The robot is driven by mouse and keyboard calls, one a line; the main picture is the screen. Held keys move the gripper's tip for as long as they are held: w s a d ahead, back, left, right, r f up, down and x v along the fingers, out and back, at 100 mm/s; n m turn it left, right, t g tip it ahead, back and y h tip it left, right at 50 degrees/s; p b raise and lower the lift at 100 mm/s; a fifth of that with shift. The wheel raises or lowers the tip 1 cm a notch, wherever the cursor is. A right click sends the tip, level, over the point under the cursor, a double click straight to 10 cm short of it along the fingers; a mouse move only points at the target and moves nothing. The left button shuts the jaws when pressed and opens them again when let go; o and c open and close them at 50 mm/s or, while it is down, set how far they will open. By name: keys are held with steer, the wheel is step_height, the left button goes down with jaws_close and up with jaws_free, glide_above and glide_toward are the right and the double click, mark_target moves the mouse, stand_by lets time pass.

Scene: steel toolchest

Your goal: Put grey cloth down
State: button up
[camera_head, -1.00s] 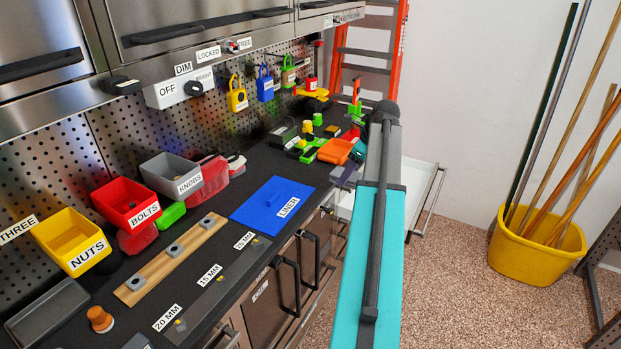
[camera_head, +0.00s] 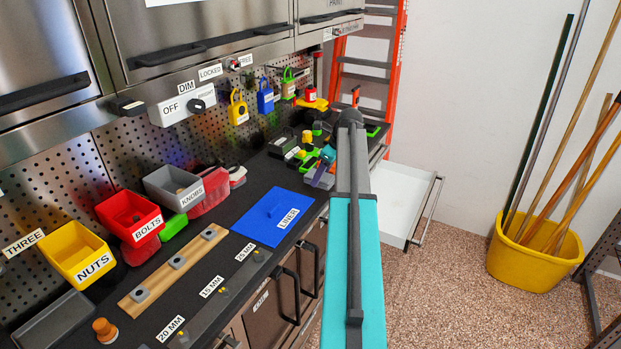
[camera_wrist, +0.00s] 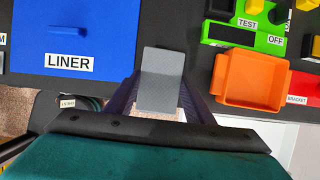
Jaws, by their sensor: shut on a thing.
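The grey cloth (camera_wrist: 162,72) shows in the wrist view as a flat, finely textured grey piece. My gripper (camera_wrist: 161,88) is shut on it, with a dark finger on each side. The cloth's far end reaches over the black worktop, and its near end is over the worktop's front edge. I cannot tell whether it touches the worktop. In the head view my gripper (camera_head: 320,178) is at the worktop's front edge, right of the blue liner (camera_head: 274,215), and the cloth is hard to make out there.
In the wrist view the blue liner pad (camera_wrist: 75,28) lies left of the cloth. An orange tray (camera_wrist: 250,99) and a green test block (camera_wrist: 235,37) lie right. An open white drawer (camera_head: 400,236) juts out beyond my arm. Bins (camera_head: 78,253) line the back.

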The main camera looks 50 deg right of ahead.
mark_target(312, 172)
steer(key=w, duration=0.2)
steer(key=w+p, duration=0.1)
steer(key=w, duration=0.1)
steer(key=shift+w+a+f, duration=0.1)
steer(key=shift+w+f, duration=0.05)
steer(key=shift+f, duration=0.05)
steer(key=shift+f, duration=0.1)
steer(key=shift+f+p, duration=0.85)
steer(key=shift+f, duration=0.8)
steer(key=shift+f, duration=0.15)
steer(key=o, duration=1)
steer(key=shift+c, duration=0.2)
steer(key=shift+b+v, duration=1.55)
steer(key=shift+v, duration=4.6)
